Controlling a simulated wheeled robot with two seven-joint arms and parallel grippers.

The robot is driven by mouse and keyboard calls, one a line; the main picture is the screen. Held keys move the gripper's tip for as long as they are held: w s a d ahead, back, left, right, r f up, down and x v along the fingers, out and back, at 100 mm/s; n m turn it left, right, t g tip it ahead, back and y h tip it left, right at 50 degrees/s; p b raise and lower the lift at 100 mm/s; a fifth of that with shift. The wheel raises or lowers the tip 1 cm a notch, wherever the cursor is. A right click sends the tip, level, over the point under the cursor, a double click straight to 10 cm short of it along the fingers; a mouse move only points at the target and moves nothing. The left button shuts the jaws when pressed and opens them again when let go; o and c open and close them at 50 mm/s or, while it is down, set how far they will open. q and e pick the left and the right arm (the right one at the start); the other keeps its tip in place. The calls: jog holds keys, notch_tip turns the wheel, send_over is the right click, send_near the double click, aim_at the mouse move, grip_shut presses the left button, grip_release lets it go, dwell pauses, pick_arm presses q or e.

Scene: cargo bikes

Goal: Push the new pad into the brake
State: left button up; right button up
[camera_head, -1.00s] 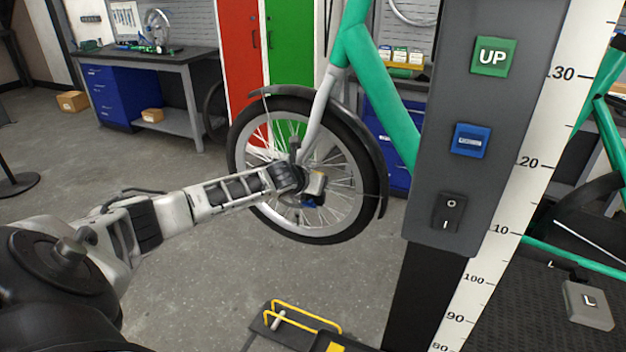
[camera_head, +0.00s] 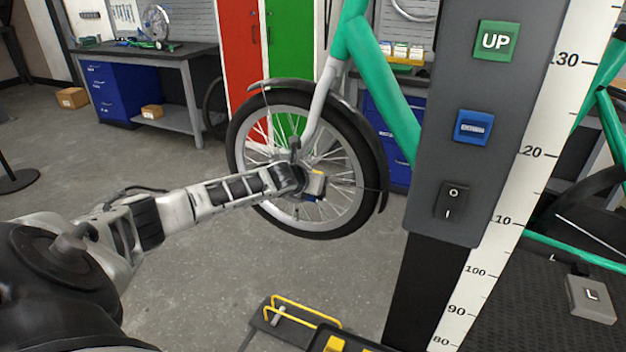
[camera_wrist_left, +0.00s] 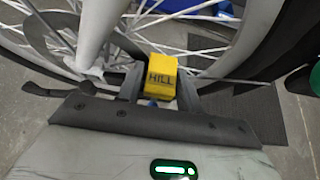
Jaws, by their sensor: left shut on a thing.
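My left gripper (camera_head: 306,182) reaches in to the hub of the bike's front wheel (camera_head: 372,180). In the left wrist view its fingers (camera_wrist_left: 160,92) are shut on a small, mostly hidden piece, apparently the new pad; a bit of blue (camera_wrist_left: 151,103) shows between them. A yellow block (camera_wrist_left: 160,75) marked "HILL", apparently the brake, sits right beyond and between the fingertips, beside the grey fork (camera_wrist_left: 96,28). It also shows in the head view (camera_head: 317,183). How deep the pad sits in the brake is hidden. My right gripper is not in view.
A grey post with UP, blue and rocker buttons (camera_head: 450,150) stands right of the wheel, beside a white scale (camera_head: 510,210). A black tray with yellow handles (camera_head: 300,312) is low in front. A workbench (camera_head: 150,55) and red and green lockers (camera_head: 288,45) stand behind.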

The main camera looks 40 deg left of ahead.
pick_arm(q)
jog(key=shift+s+f, duration=0.1)
jog(key=shift+f, duration=0.2)
jog(key=shift+f, duration=0.15)
jog(key=o, duration=0.9)
jog(key=shift+s+d+f, duration=0.1)
jog(key=shift+f, duration=0.15)
jog(key=shift+d, duration=0.15)
jog(key=shift+w+a+r+b+v, duration=0.1)
jog(key=shift+a+r+v, duration=0.1)
jog(key=shift+v, duration=2.5)
jog(key=shift+w+a+r+b+v, duration=0.1)
jog(key=shift+r+v, duration=0.05)
jog(key=shift+v, duration=2.55)
jog(key=shift+a+r+b+v, duration=0.1)
jog(key=shift+a+r+v, duration=0.1)
jog(key=shift+v, duration=2.5)
jog(key=shift+d, duration=0.1)
